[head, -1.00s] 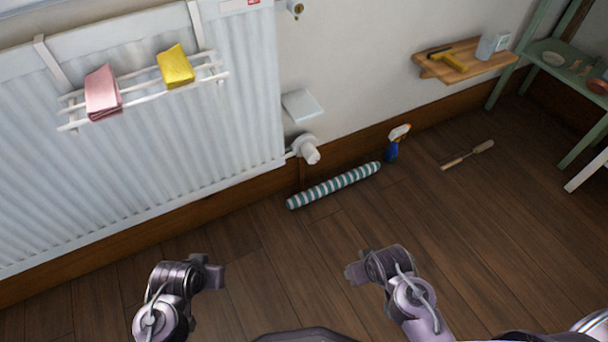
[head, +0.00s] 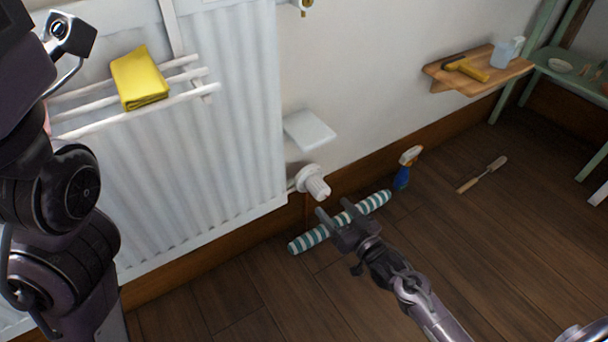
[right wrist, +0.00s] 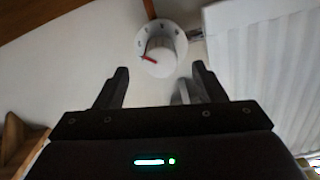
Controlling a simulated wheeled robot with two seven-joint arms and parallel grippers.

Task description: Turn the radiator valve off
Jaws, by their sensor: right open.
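The white radiator valve (head: 312,181) sticks out at the lower right corner of the white radiator (head: 225,130). In the right wrist view the valve knob (right wrist: 160,55) shows a red pointer mark and a ring of small dark marks too small to read. My right gripper (head: 332,218) is open and empty, just below and in front of the valve, not touching it. In the right wrist view the knob lies ahead of the gap between its fingers (right wrist: 155,85). My left arm fills the left of the head view; its fingers cannot be made out clearly.
A striped draught roll (head: 310,239) lies on the floor behind my right gripper. A small white shelf (head: 310,130) sits above the valve. A rack with a yellow cloth (head: 139,78) hangs on the radiator. A spray bottle (head: 406,167) and a brush (head: 483,174) are to the right.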

